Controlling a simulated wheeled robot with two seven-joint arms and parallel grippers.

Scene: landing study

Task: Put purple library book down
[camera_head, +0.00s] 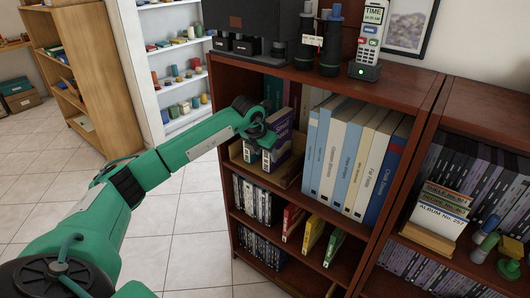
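The purple library book (285,143) stands in the upper open compartment of the dark brown bookcase, by a low tan holder (284,174). Pale lettering shows on its cover. My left gripper (259,157) reaches in from the left, with its two pale fingertips at the book's left side, over the holder. The fingers overlap the book in the picture. Whether they grip it or only stand beside it cannot be told. The book's lower part is partly hidden by the fingers and holder. My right gripper is not in view.
A row of tall blue, white and cream books (345,160) stands right of the purple book. The bookcase top holds a black machine (250,30), dark bottles and a phone (369,40). Lower shelves hold cases and coloured folders (312,238). Tiled floor (185,235) is clear.

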